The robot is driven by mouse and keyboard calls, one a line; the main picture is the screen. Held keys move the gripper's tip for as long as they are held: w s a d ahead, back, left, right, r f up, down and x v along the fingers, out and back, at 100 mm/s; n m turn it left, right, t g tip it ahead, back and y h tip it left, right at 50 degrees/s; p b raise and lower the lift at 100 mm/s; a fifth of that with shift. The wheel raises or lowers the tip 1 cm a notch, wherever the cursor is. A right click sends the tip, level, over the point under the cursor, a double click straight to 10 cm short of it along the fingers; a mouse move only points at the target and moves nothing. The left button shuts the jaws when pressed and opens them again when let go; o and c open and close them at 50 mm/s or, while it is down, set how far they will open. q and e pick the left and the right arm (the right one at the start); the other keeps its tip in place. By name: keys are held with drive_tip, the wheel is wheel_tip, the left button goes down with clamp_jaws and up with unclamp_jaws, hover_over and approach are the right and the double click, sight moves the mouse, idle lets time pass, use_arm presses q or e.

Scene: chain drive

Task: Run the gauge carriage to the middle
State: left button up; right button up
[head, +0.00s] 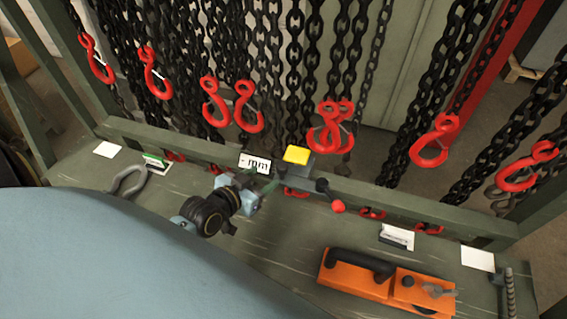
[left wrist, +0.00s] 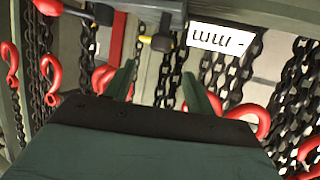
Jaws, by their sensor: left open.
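A grey block with a yellow top (head: 297,155), which I take to be the gauge carriage, sits at the green frame rail (head: 360,188), right of a white "mm" label (head: 254,163). My left gripper (head: 268,184) is open and empty, just left of the block and below the label. In the left wrist view, the gripper's green fingers (left wrist: 163,88) stand apart with nothing between them. The label (left wrist: 221,40) appears upside down there, above the fingers. My right gripper is out of view.
Black chains with red hooks (head: 216,101) hang behind the rail. An orange tool (head: 355,276) lies on the green bench at lower right, near a white card (head: 397,237). A grey shackle (head: 128,181) lies at left. The bench between the carriage and orange tool is mostly clear.

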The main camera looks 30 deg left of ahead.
sight(280, 167)
use_arm(q)
drive_tip(key=x, duration=0.4)
drive_tip(key=b+x, duration=0.1)
drive_tip(key=x, duration=0.4)
drive_tip(key=shift+f, duration=0.15)
drive_tip(key=shift+w+f, duration=0.1)
drive_tip(key=shift+w, duration=0.35)
drive_tip(key=c, duration=1.2)
drive_tip(key=shift+b, duration=0.3)
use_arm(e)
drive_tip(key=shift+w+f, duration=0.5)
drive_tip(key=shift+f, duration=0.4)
